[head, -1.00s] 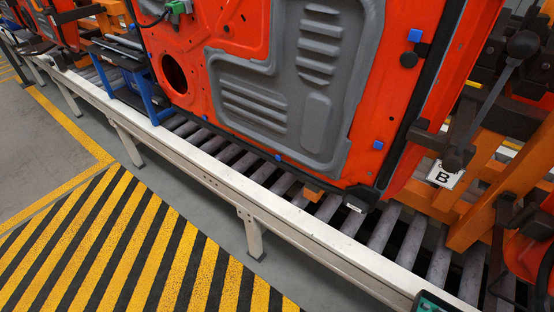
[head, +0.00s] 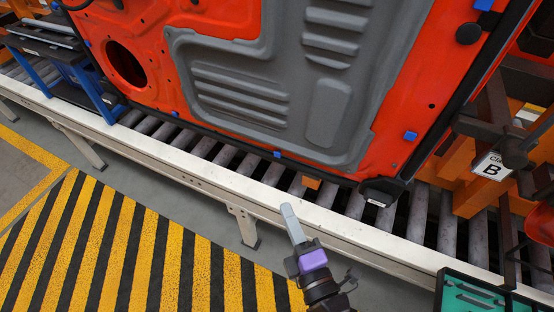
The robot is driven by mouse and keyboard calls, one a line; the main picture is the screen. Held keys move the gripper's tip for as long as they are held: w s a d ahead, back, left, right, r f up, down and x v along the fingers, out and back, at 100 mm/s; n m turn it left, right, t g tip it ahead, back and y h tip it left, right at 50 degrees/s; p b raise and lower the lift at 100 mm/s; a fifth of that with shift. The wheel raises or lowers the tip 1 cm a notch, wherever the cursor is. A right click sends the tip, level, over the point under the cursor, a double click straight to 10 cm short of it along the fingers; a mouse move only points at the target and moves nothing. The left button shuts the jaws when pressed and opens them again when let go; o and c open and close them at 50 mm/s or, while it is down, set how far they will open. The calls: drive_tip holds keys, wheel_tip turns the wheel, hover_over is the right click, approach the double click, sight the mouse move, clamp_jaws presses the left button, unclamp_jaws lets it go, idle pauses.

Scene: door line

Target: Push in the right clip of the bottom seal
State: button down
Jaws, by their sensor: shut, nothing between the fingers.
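The red-orange door (head: 385,120) with its grey inner panel (head: 340,70) stands tilted in the picture on the roller line. A dark seal strip (head: 235,140) runs along its bottom edge. Two small blue clips show on that edge, a left one (head: 175,114) and a right one (head: 277,154). I cannot tell how far either is pressed in. My gripper (head: 288,210) is shut and empty, its grey fingers pointing up the picture. It appears over the conveyor's front rail, below the right clip in the picture and apart from it.
The white conveyor rail (head: 190,174) crosses in front of the door. An orange block (head: 311,182) and a black corner piece (head: 380,191) sit near the door's lower right. A green tray (head: 480,295) is at lower right, and a blue-framed cart (head: 75,80) at left.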

idle(0.3)
drive_tip(key=p, duration=0.3)
approach(275, 154)
drive_tip(key=w+a, duration=0.1)
drive_tip(key=a, duration=0.3)
drive_tip(key=shift+w+d+p, duration=0.1)
drive_tip(key=shift+w+d, duration=0.15)
drive_tip(key=shift+w, duration=0.45)
drive_tip(key=shift+w+d+p, duration=0.15)
drive_tip(key=shift+w+d, duration=0.1)
drive_tip(key=shift+w, duration=0.45)
drive_tip(key=shift+w+d+p, duration=0.1)
drive_tip(key=shift+w+d, duration=0.15)
drive_tip(key=shift+w, duration=0.5)
